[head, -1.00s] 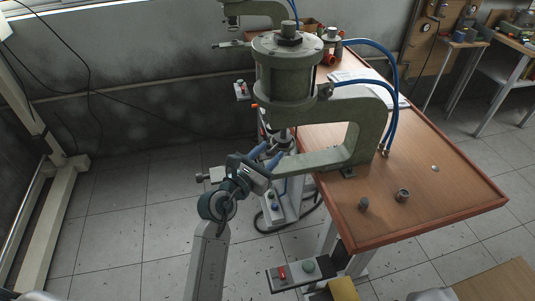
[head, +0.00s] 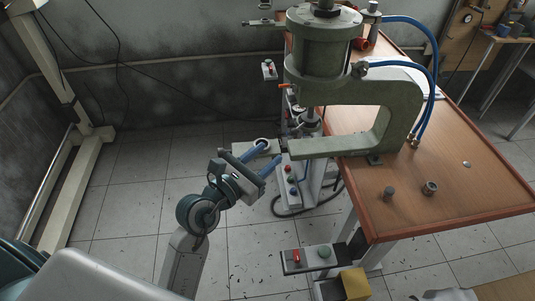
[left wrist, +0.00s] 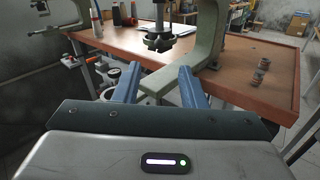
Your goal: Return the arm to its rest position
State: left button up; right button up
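My left gripper (head: 267,158) is in the lower middle of the head view, left of the green pneumatic press (head: 400,110). Its two blue fingers are spread apart with nothing between them. In the left wrist view the open fingers (left wrist: 159,88) point toward the press (left wrist: 208,38) and its dark ram end (left wrist: 159,42). The fingers are apart from the press. My right gripper shows in neither view.
The wooden table (head: 455,195) carries the press, two small metal parts (head: 429,188) and blue hoses. Open tiled floor (head: 130,195) lies left of my arm.

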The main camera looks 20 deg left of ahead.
pick_arm(q)
jog(key=shift+f, duration=0.1)
notch_tip(320, 180, down, 22)
jog(key=w+a+n, duration=0.1)
jog(key=w+n, duration=0.2)
jog(key=n, duration=1)
jog(key=s+a+f+n+g+y, duration=0.2)
jog(key=s+a+f+n+y, duration=0.15)
jog(key=f+n, duration=0.55)
jog(key=s+a+f+n+g+y, duration=0.2)
jog(key=s+a+f+n, duration=0.15)
jog(key=f, duration=1.05)
jog(key=s+a+f+n+g, duration=0.2)
jog(key=s+f+n, duration=0.3)
jog(key=s+f, duration=0.3)
jog(key=s+a+f+n+g+y, duration=0.1)
jog(key=s+f+n+g, duration=0.4)
jog(key=s, duration=1.2)
jog(key=s+a+f+n+g+y, duration=0.1)
jog(key=s+a+f+n+g, duration=0.3)
jog(key=s+f, duration=0.7)
jog(key=shift+s+n, duration=0.7)
jog(key=shift+n, duration=0.35)
